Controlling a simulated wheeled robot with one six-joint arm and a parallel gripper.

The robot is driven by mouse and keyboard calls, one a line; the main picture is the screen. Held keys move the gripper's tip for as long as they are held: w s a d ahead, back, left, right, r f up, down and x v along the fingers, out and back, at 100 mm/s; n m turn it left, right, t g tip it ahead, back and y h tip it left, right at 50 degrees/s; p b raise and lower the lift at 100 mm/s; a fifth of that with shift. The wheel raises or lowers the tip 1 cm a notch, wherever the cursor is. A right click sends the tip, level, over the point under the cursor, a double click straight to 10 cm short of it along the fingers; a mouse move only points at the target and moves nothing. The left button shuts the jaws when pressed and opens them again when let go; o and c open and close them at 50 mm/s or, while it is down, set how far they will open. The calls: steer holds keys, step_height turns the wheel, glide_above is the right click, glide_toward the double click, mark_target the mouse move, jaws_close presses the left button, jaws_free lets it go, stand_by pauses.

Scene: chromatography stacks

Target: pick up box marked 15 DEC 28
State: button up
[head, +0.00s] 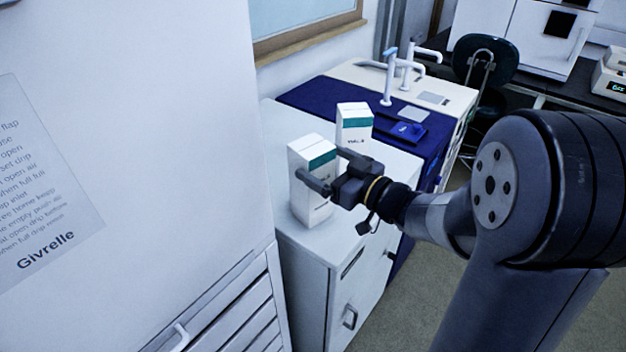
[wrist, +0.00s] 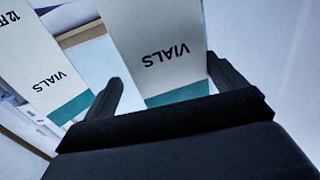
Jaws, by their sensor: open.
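Two white boxes with a teal band, lettered VIALS in the wrist view, stand upright on a white cabinet. My gripper (head: 320,162) is open at the near box (head: 303,208), its fingers reaching to either side of it. In the wrist view this box (wrist: 160,30) lies between the open fingers (wrist: 163,68), with its lettering upside down and no date readable. The far box (head: 354,122) stands behind and to the right. In the wrist view it is at the left (wrist: 35,60), with a cut-off marking starting "12 F". I cannot read 15 DEC 28 on either box.
The white cabinet top (head: 385,165) has free room right of the boxes. A tall white appliance (head: 130,110) stands close on the left. A blue-covered surface (head: 325,95) and a sink counter (head: 440,95) with white taps lie beyond.

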steer(key=x, duration=0.2)
steer(key=f+x, duration=0.1)
steer(key=x, duration=0.2)
steer(key=shift+w, duration=0.1)
steer(key=c, duration=1.5)
